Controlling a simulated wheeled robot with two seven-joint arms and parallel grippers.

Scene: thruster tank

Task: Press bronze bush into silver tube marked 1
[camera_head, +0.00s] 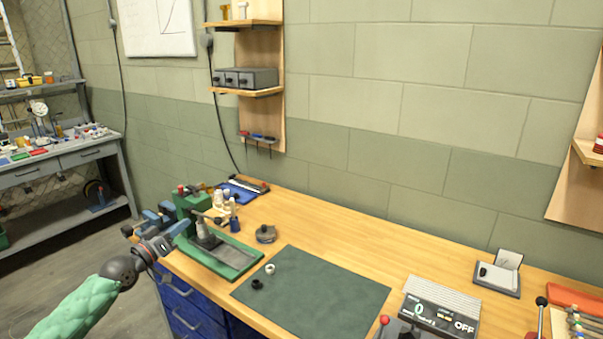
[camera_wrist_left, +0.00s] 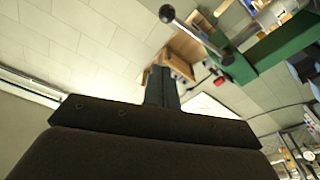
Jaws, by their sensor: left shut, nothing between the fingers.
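My left gripper (camera_head: 181,228) reaches in from the lower left, beside the green press (camera_head: 188,206) at the bench's left end. Its fingers show shut together and empty in the left wrist view (camera_wrist_left: 162,88). That view also shows a metal lever with a round knob (camera_wrist_left: 167,14) and the green press body (camera_wrist_left: 275,48) beyond the fingers. A grey cylindrical piece (camera_head: 205,238) stands at the press's green-rimmed tray. A pale ring (camera_head: 269,268) and a black ring-like piece (camera_head: 256,284) lie on the dark mat. I cannot make out a bronze bush or a number 1. My right gripper is out of view.
The dark green mat (camera_head: 325,294) is otherwise bare. A round grey object (camera_head: 266,234) sits behind it, and small bottles (camera_head: 220,198) stand by the press. A device reading OFF (camera_head: 438,312) is at the right front. The wooden bench behind the mat is mostly clear.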

